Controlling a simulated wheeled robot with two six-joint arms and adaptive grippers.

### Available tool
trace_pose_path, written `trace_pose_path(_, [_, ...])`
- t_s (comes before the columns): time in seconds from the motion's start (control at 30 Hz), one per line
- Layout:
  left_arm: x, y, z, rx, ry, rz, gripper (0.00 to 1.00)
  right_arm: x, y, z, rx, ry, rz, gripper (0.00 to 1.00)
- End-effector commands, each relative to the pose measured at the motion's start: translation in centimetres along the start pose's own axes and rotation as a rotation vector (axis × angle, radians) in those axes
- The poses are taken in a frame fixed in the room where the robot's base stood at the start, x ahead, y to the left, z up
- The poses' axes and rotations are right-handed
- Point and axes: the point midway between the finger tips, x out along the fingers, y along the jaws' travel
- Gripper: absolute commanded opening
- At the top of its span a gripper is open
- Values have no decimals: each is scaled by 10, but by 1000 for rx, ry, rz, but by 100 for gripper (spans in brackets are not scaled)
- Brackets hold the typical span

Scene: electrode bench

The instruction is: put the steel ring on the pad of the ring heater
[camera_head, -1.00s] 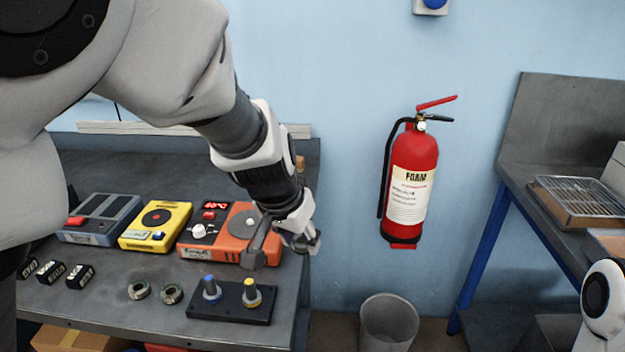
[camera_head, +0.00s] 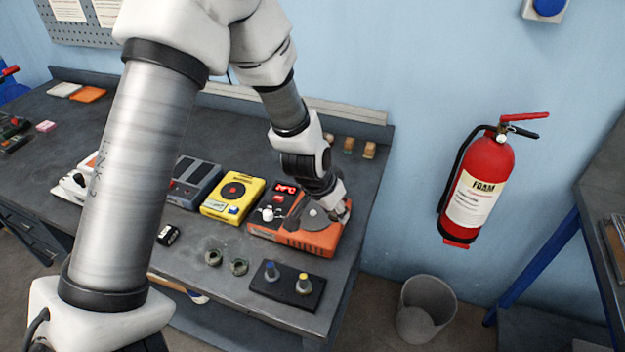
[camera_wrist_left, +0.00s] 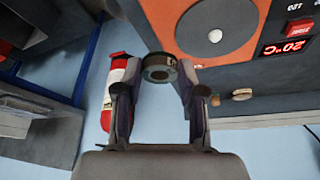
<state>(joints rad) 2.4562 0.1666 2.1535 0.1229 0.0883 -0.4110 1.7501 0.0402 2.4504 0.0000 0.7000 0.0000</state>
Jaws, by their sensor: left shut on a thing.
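The ring heater (camera_head: 318,241) is the orange box with a red display at the right end of the bench. Its round grey pad (camera_head: 314,216) is partly behind my left gripper in the head view. In the left wrist view the pad (camera_wrist_left: 232,24) is bare, with a pale centre dot. My left gripper (camera_head: 345,212) is at the heater's right edge. In the left wrist view it (camera_wrist_left: 165,77) is shut on the steel ring (camera_wrist_left: 159,69), held between the fingertips and apart from the pad in the picture. The height above the heater is unclear. My right gripper is not in view.
A black block (camera_head: 287,286) with blue- and yellow-topped pegs stands in front of the heater. Two small dark rings (camera_head: 213,257) lie beside it. A yellow device (camera_head: 233,198) stands left of the heater. A fire extinguisher (camera_head: 477,190) hangs on the wall; a bin (camera_head: 425,308) stands below.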

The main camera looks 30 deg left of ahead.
Motion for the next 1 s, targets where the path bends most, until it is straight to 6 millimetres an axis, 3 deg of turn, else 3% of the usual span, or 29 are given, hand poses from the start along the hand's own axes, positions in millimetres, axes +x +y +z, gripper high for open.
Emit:
trace_pose_path(0.03, [-13,-8,-4,-8,-6,0,1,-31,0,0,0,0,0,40])
trace_pose_path(0.2, [-6,-44,1,-10,-7,-8,1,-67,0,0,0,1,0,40])
trace_pose_path(0.4, [5,-71,5,-4,-7,-9,1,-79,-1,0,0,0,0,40])
trace_pose_path(0.43, [20,-69,11,1,-7,-9,1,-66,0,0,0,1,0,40])
trace_pose_path(0.53, [36,-69,17,3,-6,-10,1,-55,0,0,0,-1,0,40])
trace_pose_path(0.77, [39,-68,17,1,-3,-9,1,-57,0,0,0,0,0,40])
trace_pose_path(0.8, [39,-68,18,1,-4,-9,47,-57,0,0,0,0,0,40])
trace_pose_path(0.83, [38,-68,18,1,-4,-9,57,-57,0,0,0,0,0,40])
trace_pose_path(0.87, [38,-68,17,1,-4,-9,65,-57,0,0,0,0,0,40])
trace_pose_path(1.0, [38,-68,17,1,-4,-9,65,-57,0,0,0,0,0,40])
